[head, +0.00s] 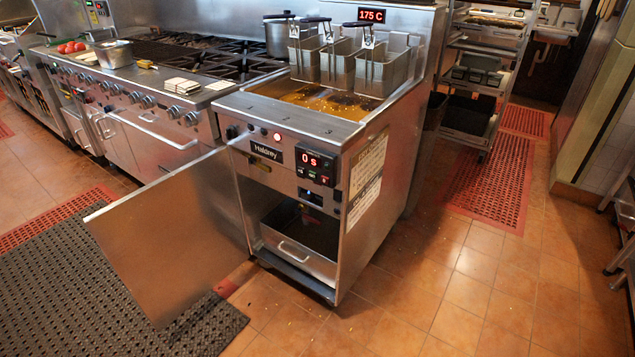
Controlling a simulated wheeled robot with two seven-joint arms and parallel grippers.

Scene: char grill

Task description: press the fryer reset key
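The fryer (300,125) stands in the middle of the head view, with oil (310,97) in its vat and wire baskets (340,65) hung above it. Its front panel has a timer display (315,160) reading 0 s, with small buttons under it, and a lit red round light (277,137). The cabinet door (175,235) is swung open to the left. Inside are a small dark unit with a bluish face (311,198) and a metal pan (298,258). I cannot tell which part is the reset key. Neither gripper is in view.
A range (150,100) with burners adjoins the fryer on the left. The open door reaches over a dark mat (70,280). A rack (475,100) stands behind at the right.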

